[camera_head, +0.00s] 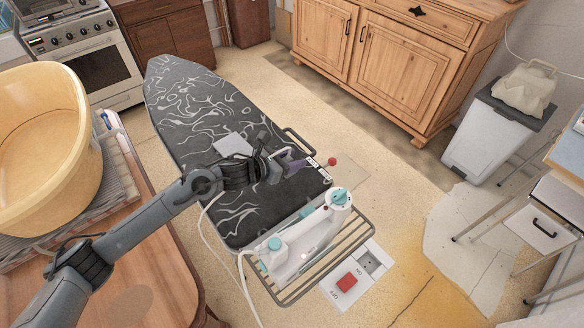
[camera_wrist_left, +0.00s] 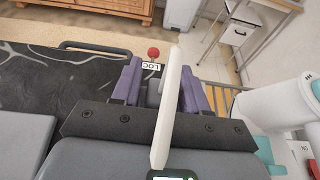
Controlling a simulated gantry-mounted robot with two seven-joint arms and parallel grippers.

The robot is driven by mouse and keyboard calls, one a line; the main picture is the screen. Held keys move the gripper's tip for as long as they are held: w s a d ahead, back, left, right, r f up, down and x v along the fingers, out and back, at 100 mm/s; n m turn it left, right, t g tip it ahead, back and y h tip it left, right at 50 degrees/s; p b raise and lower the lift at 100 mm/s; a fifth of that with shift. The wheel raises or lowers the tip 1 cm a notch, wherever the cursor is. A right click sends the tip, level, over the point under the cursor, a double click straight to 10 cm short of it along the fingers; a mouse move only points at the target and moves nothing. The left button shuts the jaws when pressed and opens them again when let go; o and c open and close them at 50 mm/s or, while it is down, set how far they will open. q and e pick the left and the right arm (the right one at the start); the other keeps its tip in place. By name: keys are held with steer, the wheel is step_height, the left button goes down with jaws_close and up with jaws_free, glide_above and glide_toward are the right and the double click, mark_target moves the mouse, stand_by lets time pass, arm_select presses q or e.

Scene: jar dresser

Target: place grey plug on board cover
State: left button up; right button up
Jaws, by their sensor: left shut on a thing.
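My left gripper (camera_head: 297,163) hangs over the near right part of the black board cover (camera_head: 185,105), which has white swirls. In the left wrist view, its purple fingers (camera_wrist_left: 160,78) are shut on the grey plug (camera_wrist_left: 154,93), a small dark grey piece. A white cord (camera_wrist_left: 176,95) crosses the view in front of the fingers and hides part of the plug. The cover (camera_wrist_left: 40,87) lies to the left and below in that view. I cannot tell whether the plug touches it. My right gripper is not in view.
A white and teal iron (camera_head: 300,248) stands on the wire rest at the board's near end. A red-knobbed lever (camera_head: 331,161) and a dark handle (camera_head: 299,142) are at the board's right edge. A pale square (camera_head: 233,144) lies on the cover. The far cover is clear.

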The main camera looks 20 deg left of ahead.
arm_select(q)
steer(key=shift+f+b, duration=0.3)
steer(key=shift+f, duration=1.65)
steer(key=shift+f, duration=0.15)
steer(key=o, duration=1.1)
steer(key=shift+c, duration=0.2)
steer(key=shift+r, duration=0.2)
steer(key=p+v, duration=0.1)
steer(key=v, duration=1.1)
